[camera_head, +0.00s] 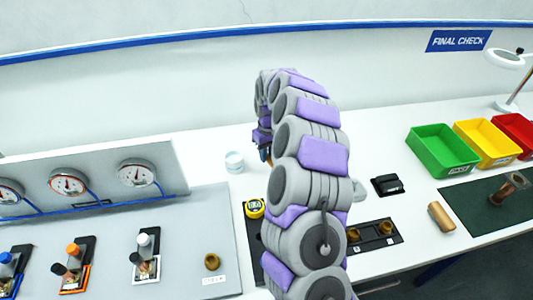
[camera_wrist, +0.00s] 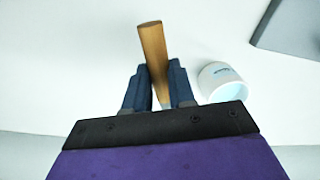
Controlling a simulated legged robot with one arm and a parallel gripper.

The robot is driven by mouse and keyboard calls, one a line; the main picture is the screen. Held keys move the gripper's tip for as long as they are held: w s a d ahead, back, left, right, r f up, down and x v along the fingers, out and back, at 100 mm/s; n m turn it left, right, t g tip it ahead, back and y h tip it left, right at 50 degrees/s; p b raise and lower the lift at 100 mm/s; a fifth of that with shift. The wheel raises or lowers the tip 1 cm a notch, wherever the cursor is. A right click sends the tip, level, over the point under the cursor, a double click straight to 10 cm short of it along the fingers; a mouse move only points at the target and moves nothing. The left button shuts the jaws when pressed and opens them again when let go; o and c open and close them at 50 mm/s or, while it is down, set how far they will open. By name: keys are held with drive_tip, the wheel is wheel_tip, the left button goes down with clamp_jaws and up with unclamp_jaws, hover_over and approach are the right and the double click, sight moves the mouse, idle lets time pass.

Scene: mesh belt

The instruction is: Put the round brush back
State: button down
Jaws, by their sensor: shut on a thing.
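The round brush (camera_wrist: 152,45) shows in the wrist view as a wooden handle. My gripper (camera_wrist: 160,75) is shut on it, with one dark blue finger on each side. The handle sticks out beyond the fingertips; the bristle end cannot be made out. A white cup (camera_wrist: 222,84) with a small blue label stands just right of the gripper in the wrist view, apart from it. In the head view the cup (camera_head: 234,162) stands on the white bench, left of my gripper (camera_head: 265,150), which is mostly hidden behind my arm.
A gauge panel (camera_head: 100,183) and a grey fixture board (camera_head: 190,262) lie to the left. On the right are green (camera_head: 416,155), yellow and red bins, a black block (camera_head: 387,185) and a brass cylinder (camera_head: 441,216).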

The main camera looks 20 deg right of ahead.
sight(267, 171)
drive_tip(key=shift+f+b, duration=0.3)
drive_tip(key=shift+f, duration=0.35)
drive_tip(key=shift+f+b, duration=1.05)
drive_tip(key=shift+f, duration=1.2)
drive_tip(key=c, duration=0.9)
unclamp_jaws()
drive_tip(key=shift+o, duration=0.2)
drive_tip(key=shift+r, duration=0.1)
wheel_tip(267, 171, up, 17)
drive_tip(key=p, duration=0.4)
drive_tip(key=shift+w+d, duration=0.2)
drive_tip(key=shift+d, duration=0.1)
